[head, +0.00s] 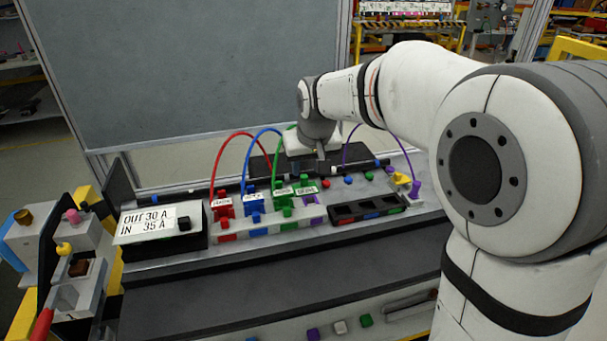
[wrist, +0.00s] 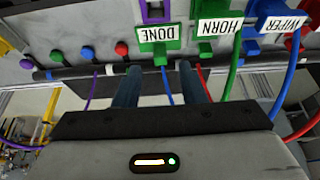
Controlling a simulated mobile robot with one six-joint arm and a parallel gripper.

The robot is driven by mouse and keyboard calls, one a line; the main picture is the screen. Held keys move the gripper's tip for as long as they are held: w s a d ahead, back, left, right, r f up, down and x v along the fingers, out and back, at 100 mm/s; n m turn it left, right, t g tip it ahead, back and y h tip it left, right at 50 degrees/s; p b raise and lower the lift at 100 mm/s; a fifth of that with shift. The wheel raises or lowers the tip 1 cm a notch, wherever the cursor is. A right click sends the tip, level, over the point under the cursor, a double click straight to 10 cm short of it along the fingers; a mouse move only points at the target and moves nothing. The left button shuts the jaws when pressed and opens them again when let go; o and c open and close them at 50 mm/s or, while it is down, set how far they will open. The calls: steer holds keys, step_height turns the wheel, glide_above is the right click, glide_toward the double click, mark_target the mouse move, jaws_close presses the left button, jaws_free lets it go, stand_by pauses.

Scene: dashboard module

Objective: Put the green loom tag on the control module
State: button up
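A green tag marked DONE (wrist: 158,46) shows upside down at the top middle of the wrist view. In the head view the green DONE tag (head: 305,190) stands at the right end of a row of labelled connectors. My gripper (wrist: 159,68) is open, with one finger on each side of the tag's green lower end and gaps visible between. In the head view my gripper (head: 320,165) is just behind the tag, its fingers mostly hidden. Which part is the control module is not certain; the connectors stand on a pale block with coloured squares (head: 270,229).
Beside the tag are the green HORN connector (wrist: 206,45), blue WIPER connector (wrist: 252,47) and a red connector (head: 222,205), with looping cables. A dark slotted tray (head: 340,222) stands to the right. A box with a text plate (head: 158,223) stands left.

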steer(key=a+v, duration=0.1)
steer(key=v, duration=0.7)
steer(key=s+d+f+m, duration=0.1)
steer(key=s+d+f, duration=0.3)
steer(key=s, duration=0.3)
steer(key=s+d+f+m+g, duration=0.1)
steer(key=s+d+f, duration=0.2)
steer(key=s+d, duration=0.3)
steer(key=s+d+f+m+h, duration=0.1)
steer(key=s+d+f, duration=0.3)
steer(key=s, duration=0.5)
steer(key=shift+d+f, duration=0.3)
steer(key=shift+d, duration=0.55)
